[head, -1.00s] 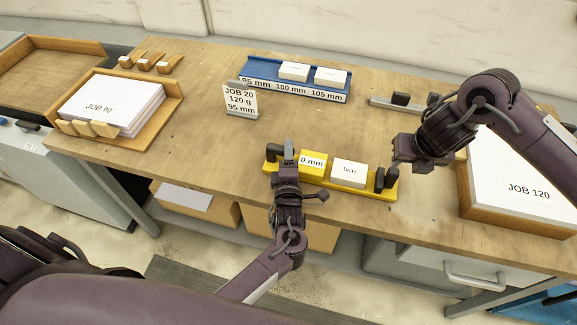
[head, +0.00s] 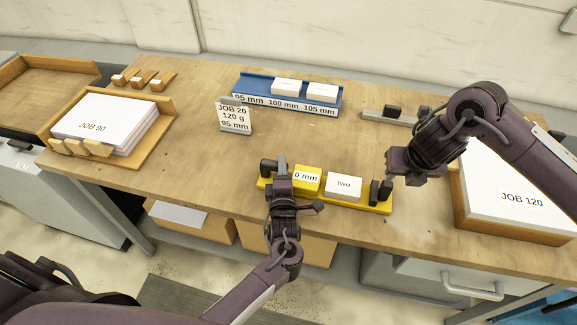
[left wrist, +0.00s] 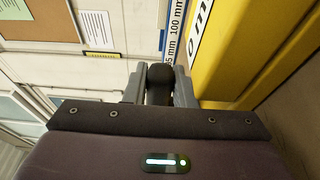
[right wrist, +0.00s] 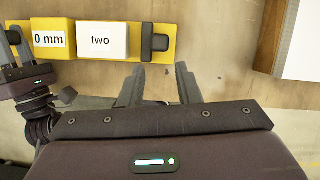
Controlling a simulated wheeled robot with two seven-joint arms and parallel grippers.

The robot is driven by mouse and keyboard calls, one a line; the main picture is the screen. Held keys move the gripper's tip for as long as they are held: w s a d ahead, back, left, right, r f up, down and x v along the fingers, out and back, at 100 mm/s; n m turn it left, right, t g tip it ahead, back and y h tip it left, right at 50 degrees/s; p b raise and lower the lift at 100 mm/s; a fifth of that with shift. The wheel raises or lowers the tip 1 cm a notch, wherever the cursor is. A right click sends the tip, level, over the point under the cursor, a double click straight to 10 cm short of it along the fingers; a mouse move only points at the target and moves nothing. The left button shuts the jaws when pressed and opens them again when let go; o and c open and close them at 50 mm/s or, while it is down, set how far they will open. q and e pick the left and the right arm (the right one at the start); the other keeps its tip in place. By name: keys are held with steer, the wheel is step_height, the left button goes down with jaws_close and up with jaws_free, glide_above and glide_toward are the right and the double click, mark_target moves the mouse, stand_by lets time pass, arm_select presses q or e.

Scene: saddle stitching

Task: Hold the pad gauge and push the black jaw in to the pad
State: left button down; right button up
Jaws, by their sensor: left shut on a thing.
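The yellow pad gauge (head: 372,208) lies near the table's front edge. A yellow block marked "0 mm" (head: 308,177) and a white pad marked "two" (head: 343,188) sit on it. The black jaw (head: 380,191) stands at its right end; it also shows in the right wrist view (right wrist: 155,43), with a gap between it and the pad. My left gripper (left wrist: 160,80) is shut on the gauge's black left-end post (left wrist: 160,72). My right gripper (right wrist: 160,80) is open and empty, beside the jaw's right end and not touching it.
A blue gauge (head: 290,100) with two white pads lies at the back. A job card (head: 235,118) stands left of centre. A JOB 120 stack (head: 515,185) in a wooden tray is at right, a JOB 90 stack (head: 100,120) at left. A grey gauge (head: 375,115) lies behind my right arm.

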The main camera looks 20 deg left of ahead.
jaws_close()
steer(key=w+a+r+m+t+y, duration=0.2)
steer(key=w+a+r+m+t, duration=0.15)
steer(key=w+a+r, duration=0.55)
steer(key=w+d+r+m+t+h, duration=0.2)
steer(key=w+d+r+m, duration=0.4)
steer(key=d+r+m, duration=0.15)
steer(key=s+d+f+m+g, duration=0.2)
steer(key=d+f+m+g, duration=0.15)
steer(key=f, duration=0.25)
steer(key=s+d+f+m+g, duration=0.3)
steer(key=d+f+m, duration=0.1)
steer(key=d+f, duration=0.15)
steer(key=s+f+g, duration=0.1)
steer(key=s+f, duration=0.1)
steer(key=f, duration=0.3)
steer(key=s+a+f+m+g+y, duration=0.1)
steer(key=f, duration=0.5)
steer(key=s+a+f+g, duration=0.1)
steer(key=s+f, duration=0.1)
steer(key=f, duration=0.3)
steer(key=shift+s+a+f, duration=0.15)
steer(key=shift+s, duration=0.2)
